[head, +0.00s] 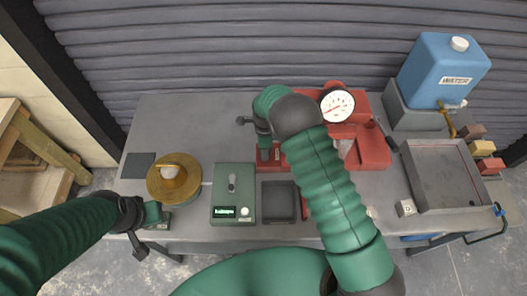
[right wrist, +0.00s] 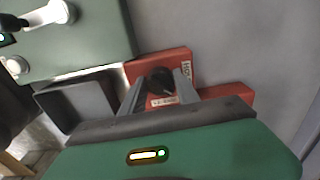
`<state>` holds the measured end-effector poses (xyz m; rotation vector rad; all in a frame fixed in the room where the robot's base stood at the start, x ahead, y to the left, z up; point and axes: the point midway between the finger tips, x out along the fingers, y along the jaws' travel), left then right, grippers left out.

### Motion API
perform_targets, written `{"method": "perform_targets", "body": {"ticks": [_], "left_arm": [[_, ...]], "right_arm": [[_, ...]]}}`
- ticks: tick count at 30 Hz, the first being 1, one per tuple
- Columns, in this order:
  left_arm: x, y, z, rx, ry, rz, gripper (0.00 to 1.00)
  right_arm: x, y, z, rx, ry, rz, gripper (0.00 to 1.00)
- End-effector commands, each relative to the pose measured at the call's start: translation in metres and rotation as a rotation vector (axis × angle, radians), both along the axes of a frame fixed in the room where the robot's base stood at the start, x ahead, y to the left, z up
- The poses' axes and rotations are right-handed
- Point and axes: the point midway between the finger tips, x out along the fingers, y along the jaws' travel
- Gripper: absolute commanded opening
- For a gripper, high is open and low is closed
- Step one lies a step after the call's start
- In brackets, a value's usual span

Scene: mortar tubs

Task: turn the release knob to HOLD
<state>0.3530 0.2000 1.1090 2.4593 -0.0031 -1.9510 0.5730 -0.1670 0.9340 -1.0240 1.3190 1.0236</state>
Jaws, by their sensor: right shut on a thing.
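The release knob (right wrist: 160,80) is a small black knob on a red block (right wrist: 178,58) in the right wrist view. A white label on the block's right side reads "HO", its rest cut off or blurred; another label lies near the knob, too blurred to read surely. My right gripper (right wrist: 158,90) is shut on the knob, one grey finger on each side. In the head view the red block (head: 270,163) shows below my right gripper (head: 264,143), and the knob is hidden there. My left gripper (head: 154,214) is at the bench's front left, its fingers unclear.
A green box (head: 233,180) with a switch and lit display and a dark open tray (head: 278,190) stand left of my right forearm. A brass disc (head: 165,190) is further left. A red press with a gauge (head: 337,105), a blue water tank (head: 440,70) and a grey tray (head: 412,165) are right.

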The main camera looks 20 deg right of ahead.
Motion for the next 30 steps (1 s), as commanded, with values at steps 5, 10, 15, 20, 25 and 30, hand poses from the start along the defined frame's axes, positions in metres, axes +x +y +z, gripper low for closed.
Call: {"method": "perform_targets", "body": {"ticks": [5,10,15,20,25,30], "left_arm": [[0.0,0.0,-0.011,0.0,0.0,0.0,0.36],[0.0,0.0,-0.017,0.0,0.0,0.0,0.36],[0.0,0.0,-0.023,0.0,0.0,0.0,0.36],[0.0,0.0,-0.026,0.0,0.0,0.0,0.36],[0.0,0.0,-0.029,0.0,0.0,0.0,0.36],[0.0,0.0,-0.03,0.0,0.0,0.0,0.36]], "right_arm": [[-0.002,-0.004,-0.004,-0.003,0.007,0.161,0.0],[-0.002,-0.004,-0.004,-0.003,0.008,0.322,0.0],[-0.001,-0.005,-0.003,-0.003,0.006,0.472,0.0],[-0.001,-0.004,-0.003,-0.002,0.006,0.59,0.0],[0.0,-0.005,-0.002,-0.003,0.005,0.684,0.0],[0.0,-0.005,-0.002,-0.003,0.004,0.738,0.0]]}}
